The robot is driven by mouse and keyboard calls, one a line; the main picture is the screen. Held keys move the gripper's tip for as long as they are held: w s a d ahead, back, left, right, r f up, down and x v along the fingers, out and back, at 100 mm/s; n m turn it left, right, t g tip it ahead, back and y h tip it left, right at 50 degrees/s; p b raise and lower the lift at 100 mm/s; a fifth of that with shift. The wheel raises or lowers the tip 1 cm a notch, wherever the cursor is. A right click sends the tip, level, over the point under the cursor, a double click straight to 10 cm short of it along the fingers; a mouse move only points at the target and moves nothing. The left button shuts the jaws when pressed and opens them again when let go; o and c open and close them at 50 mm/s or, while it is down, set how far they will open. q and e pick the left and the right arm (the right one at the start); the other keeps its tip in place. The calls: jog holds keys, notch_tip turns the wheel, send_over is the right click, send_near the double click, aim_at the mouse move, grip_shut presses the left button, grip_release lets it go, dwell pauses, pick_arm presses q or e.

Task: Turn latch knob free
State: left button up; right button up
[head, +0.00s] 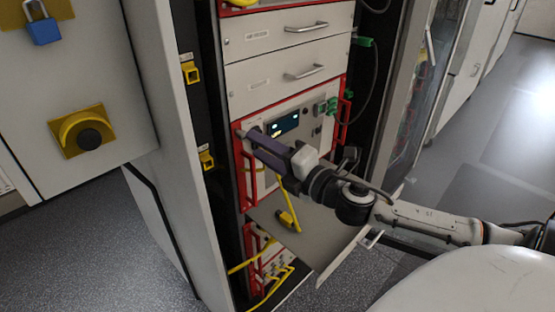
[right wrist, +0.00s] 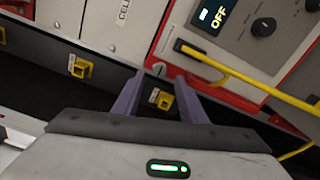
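My right gripper (head: 245,136) reaches in from the right in the head view, its purple-grey fingers at the left edge of the red-framed cycler panel (head: 310,108). In the right wrist view the two fingers of this gripper (right wrist: 162,80) stand apart. A small grey round part, possibly the latch knob (right wrist: 159,69), shows on the red frame between the fingertips; I cannot tell whether they touch it. A black dial (right wrist: 263,27) sits on the panel beside a display (right wrist: 213,17) reading OFF. My left gripper is not in view.
Yellow brackets (head: 190,72) line the rack post at left. A flap (head: 320,240) is folded out below the panel. A cabinet at left carries a blue padlock (head: 43,31) and a yellow-plated black knob (head: 91,139).

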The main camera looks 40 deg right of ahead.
jog(key=shift+s+d, duration=0.2)
jog(key=shift+s, duration=2.55)
jog(key=shift+f, duration=0.1)
jog(key=s+a+f+m+g+h, duration=0.1)
jog(key=s+f+m+g, duration=0.4)
jog(key=f, duration=0.6)
jog(key=s+a+f+m+h, duration=0.1)
jog(key=s+f+m, duration=0.1)
jog(key=f+m, duration=0.65)
jog(key=s+a+f+m+g+y, duration=0.1)
jog(key=s+a+f+m+g, duration=0.1)
jog(key=s+a+f, duration=0.3)
jog(key=s+a+f+m+g+y, duration=0.2)
jog(key=s+a+f+m, duration=0.2)
jog(key=a+f, duration=0.7)
jog(key=shift+s+a+f, duration=0.25)
jog(key=shift+s+a, duration=0.2)
jog(key=shift+s, duration=0.55)
jog(key=shift+m, duration=0.25)
